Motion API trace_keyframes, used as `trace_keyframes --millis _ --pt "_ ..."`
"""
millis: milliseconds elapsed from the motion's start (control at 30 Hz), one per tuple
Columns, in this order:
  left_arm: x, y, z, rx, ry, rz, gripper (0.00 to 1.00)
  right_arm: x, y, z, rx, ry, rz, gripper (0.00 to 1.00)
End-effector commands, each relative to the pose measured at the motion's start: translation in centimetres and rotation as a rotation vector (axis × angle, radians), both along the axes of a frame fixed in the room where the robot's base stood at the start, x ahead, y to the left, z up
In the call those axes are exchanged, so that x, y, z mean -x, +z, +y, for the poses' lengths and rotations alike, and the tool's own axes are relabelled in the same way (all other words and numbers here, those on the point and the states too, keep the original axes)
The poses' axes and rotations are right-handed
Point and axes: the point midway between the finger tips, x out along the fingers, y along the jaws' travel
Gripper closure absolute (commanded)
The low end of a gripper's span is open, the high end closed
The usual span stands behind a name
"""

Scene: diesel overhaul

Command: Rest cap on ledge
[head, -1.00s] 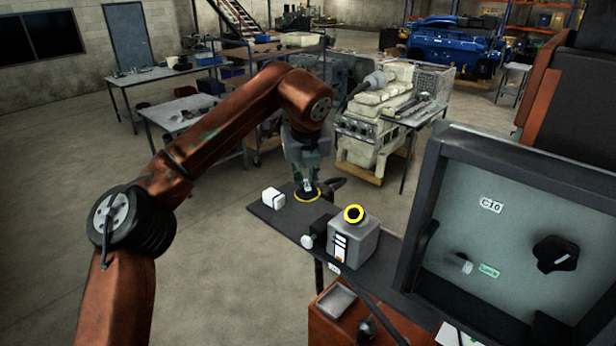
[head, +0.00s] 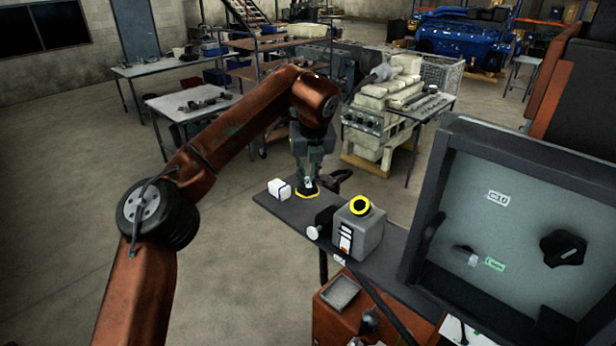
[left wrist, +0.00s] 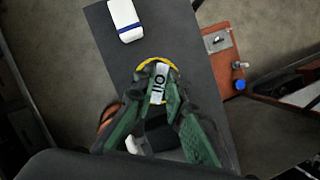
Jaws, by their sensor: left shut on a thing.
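The cap (head: 307,194) is dark with a yellow rim. In the left wrist view the cap (left wrist: 157,64) shows part of its yellow rim and a white "OIL" label between the fingers. My left gripper (head: 308,182) points down and is shut on the cap. The ledge (head: 273,203) is a narrow dark grey shelf directly under the cap. The cap is at or just above the ledge surface; I cannot tell whether they touch. In the left wrist view the ledge (left wrist: 110,50) runs beneath the fingers. My right gripper is not in view.
A white block with a dark band (head: 279,189) stands on the ledge, left of the cap. A grey box (head: 362,232) with a yellow-ringed top stands to the right, with a white round knob beside it. A large framed panel (head: 520,220) rises farther right.

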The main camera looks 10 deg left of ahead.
Motion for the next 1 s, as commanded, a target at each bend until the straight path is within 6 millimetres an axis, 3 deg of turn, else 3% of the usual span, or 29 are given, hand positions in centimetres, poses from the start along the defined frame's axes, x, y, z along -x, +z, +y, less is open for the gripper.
trace_keyframes --millis 1000 --pt "0.0 -3.6 0.0 0.000 0.001 0.000 1.00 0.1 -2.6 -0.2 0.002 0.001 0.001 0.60"
